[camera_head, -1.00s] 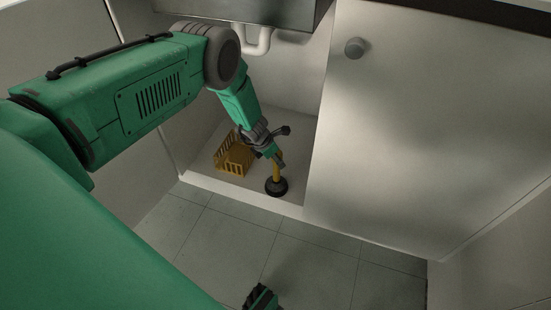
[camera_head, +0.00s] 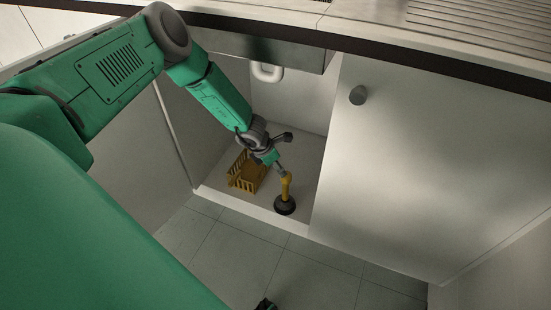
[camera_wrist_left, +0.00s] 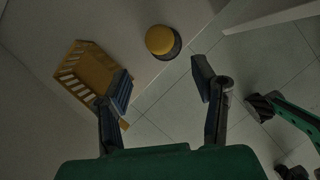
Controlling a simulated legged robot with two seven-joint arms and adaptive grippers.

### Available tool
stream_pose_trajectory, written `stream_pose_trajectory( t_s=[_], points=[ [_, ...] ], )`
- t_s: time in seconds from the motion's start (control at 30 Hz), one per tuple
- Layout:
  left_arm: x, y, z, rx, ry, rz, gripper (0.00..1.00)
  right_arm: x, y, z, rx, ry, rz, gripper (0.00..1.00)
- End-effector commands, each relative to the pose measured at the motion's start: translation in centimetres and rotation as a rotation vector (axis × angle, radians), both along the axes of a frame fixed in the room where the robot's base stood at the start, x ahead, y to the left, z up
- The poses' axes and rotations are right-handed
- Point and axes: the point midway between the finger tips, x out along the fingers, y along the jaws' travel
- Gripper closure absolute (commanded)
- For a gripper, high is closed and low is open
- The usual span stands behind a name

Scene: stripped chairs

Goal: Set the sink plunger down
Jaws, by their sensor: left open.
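The sink plunger (camera_head: 286,190), with a yellow handle and a black cup, stands upright on the cabinet floor near its front edge. In the left wrist view it shows from above as a yellow round top (camera_wrist_left: 160,39) over the dark cup. My left gripper (camera_head: 281,171) is just above and behind the handle. In the left wrist view its two fingers (camera_wrist_left: 163,85) are spread with nothing between them, and the plunger is beyond the tips. A dark tip, apparently of my right gripper (camera_head: 265,304), shows at the bottom edge; its fingers cannot be made out.
A yellow slatted basket (camera_head: 243,176) sits left of the plunger in the cabinet, close to my left gripper. A cabinet door (camera_head: 410,170) with a round knob (camera_head: 357,95) is at the right. A white drain pipe (camera_head: 267,73) hangs above. The tiled floor (camera_head: 250,262) in front is clear.

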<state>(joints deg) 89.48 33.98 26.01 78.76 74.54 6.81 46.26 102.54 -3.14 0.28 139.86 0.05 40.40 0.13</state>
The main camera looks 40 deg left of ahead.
Motion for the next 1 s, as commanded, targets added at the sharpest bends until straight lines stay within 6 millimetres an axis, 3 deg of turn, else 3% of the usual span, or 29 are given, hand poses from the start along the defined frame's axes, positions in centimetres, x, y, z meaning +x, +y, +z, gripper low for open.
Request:
stream_pose_trajectory(
  t_s=[0.23, 0.37, 0.47, 0.53, 0.7, 0.83, 1.0],
  points=[
    [-0.3, 0.2, 0.6, 0.001, -0.001, -0.005, 0.47, 0.0, 0.0, 0.4, 0.000, 0.000, 0.000, 0.60],
    [-2.6, -2.5, -0.1, 0.057, 0.031, -0.168, 0.47, 0.0, 0.0, 0.3, 0.000, 0.000, 0.000, 0.60],
    [-8.0, -6.7, -0.9, 0.187, 0.085, -0.548, 0.47, 0.0, 0.0, 0.3, 0.000, 0.000, 0.000, 0.60],
    [-13.1, -9.1, -1.0, 0.312, 0.113, -0.926, 0.47, 0.0, 0.0, 0.3, 0.000, 0.000, 0.000, 0.60],
    [-24.3, -10.8, 1.6, 0.554, 0.087, -1.855, 0.47, 0.0, 0.0, 0.4, 0.000, 0.000, 0.000, 0.60],
    [-30.2, -10.6, 4.5, 0.620, -0.003, -2.376, 0.47, 0.0, 0.0, 0.4, 0.000, 0.000, -0.001, 0.60],
    [-34.1, -10.4, 7.1, 0.621, -0.111, -2.710, 0.47, 0.0, 0.0, 0.4, 0.000, 0.000, 0.000, 0.60]
  ],
)
